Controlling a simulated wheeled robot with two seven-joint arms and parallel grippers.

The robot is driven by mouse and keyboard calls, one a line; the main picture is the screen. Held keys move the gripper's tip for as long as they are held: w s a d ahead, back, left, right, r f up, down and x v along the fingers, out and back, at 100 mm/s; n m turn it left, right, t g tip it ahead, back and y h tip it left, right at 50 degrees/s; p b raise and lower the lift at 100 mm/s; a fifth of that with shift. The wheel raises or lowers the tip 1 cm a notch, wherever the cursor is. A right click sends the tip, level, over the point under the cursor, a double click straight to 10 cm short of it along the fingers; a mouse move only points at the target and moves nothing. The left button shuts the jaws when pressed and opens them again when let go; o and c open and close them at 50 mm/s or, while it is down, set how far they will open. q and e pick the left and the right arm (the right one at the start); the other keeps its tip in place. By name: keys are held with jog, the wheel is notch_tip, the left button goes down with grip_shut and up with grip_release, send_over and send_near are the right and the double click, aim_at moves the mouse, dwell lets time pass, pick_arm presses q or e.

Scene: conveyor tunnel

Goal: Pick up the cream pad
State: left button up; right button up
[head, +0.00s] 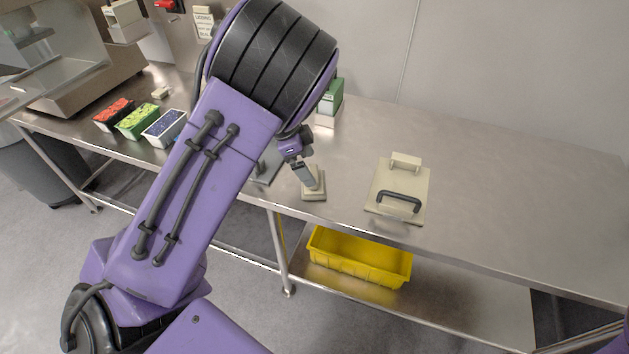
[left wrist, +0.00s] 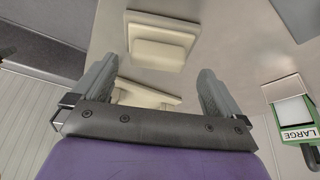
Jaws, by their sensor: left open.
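The cream pad (head: 314,196), a small block with a raised part, sits near the front edge of the steel table. My left gripper (head: 308,181) is just above it in the head view and hides part of it. In the left wrist view the cream pad (left wrist: 160,50) lies beyond the fingertips, towards the top. My left gripper (left wrist: 155,82) is open there, and nothing is held between its fingers. Another cream shape shows between the fingers, partly hidden by the palm; I cannot tell what it is. My right gripper is not in view.
A cream board (head: 385,187) with a dark handle lies to the right. A green box (head: 333,96) stands behind, labelled LARGE in the left wrist view (left wrist: 297,108). Several coloured bins, one green (head: 137,122), stand left. A yellow tub (head: 360,258) is on the lower shelf. The table's right side is clear.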

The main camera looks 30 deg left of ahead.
aim_at(315, 172)
pick_arm(q)
jog(key=x, duration=0.4)
jog(key=shift+d, duration=0.15)
jog(key=shift+r, duration=0.1)
jog(key=c, duration=0.8)
jog(key=shift+r, duration=0.1)
